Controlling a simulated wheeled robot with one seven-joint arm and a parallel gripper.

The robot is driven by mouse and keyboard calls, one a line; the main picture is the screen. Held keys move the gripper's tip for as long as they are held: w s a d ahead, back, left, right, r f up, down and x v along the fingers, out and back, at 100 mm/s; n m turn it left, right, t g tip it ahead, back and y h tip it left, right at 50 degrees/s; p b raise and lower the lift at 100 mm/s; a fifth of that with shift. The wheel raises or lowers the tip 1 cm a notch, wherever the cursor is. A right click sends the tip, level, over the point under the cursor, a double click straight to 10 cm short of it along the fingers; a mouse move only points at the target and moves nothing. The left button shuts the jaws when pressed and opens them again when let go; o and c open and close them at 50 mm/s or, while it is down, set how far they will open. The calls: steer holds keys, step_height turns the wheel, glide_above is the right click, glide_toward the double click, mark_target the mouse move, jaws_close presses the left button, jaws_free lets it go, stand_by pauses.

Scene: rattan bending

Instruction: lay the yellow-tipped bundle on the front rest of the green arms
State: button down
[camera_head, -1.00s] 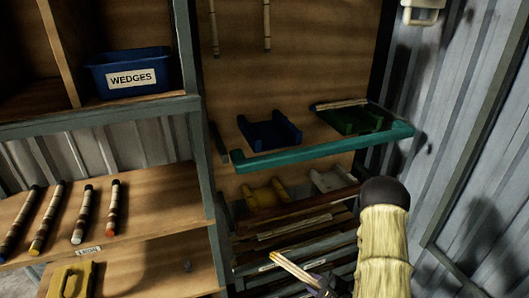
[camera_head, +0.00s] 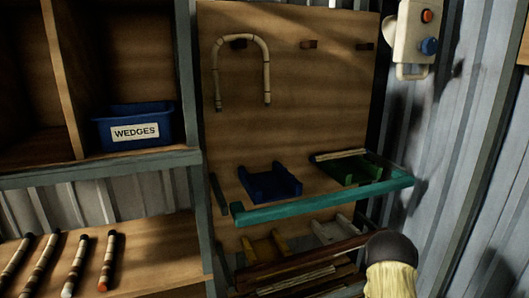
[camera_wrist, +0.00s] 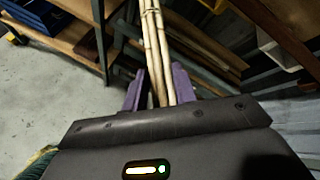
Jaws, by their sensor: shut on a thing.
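In the wrist view my gripper (camera_wrist: 158,88) has its purple fingers closed on a bundle of pale canes (camera_wrist: 154,45). The canes point away from the gripper; no yellow tip shows, and the far end runs out of the top. A pale cane piece (camera_head: 340,155) lies across the back of the green arms. Their front part looks bare. My gripper and the held bundle are out of the head view.
A teal rail (camera_head: 310,204) edges the shelf. Yellow arms (camera_head: 265,246) and whitish arms (camera_head: 332,229) sit below, above more canes (camera_head: 295,282). A straw-coloured upright with a dark top (camera_head: 390,278) stands front right. The blue WEDGES bin (camera_head: 133,127) is left.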

steer(key=d, duration=0.7)
steer(key=shift+r, duration=0.1)
